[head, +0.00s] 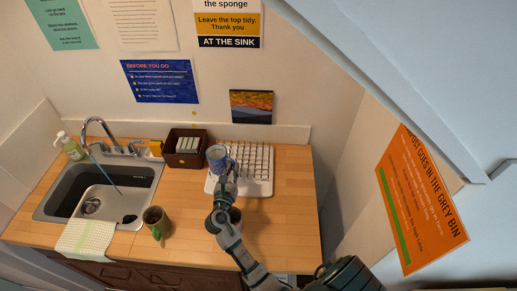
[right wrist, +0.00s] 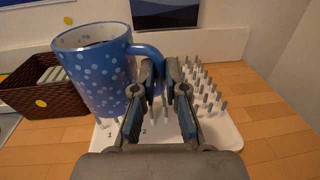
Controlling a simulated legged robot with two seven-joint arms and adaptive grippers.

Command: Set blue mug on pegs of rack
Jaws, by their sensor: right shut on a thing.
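The blue mug (right wrist: 98,70) with pale dots is in the right wrist view, upright, its handle toward my right gripper (right wrist: 160,78). The gripper is shut on the mug's handle. In the head view the mug (head: 217,155) is over the left part of the white peg rack (head: 262,188), held by the right gripper (head: 224,176). The rack (right wrist: 222,133) has rows of grey pegs, and several stand free on the right. Whether the mug's base touches the pegs is hard to tell. My left gripper is not in view.
A dark woven basket (head: 185,147) stands just left of the rack, close to the mug. A cloth (head: 86,238) lies at the front edge. The wooden counter (head: 290,225) is clear at right.

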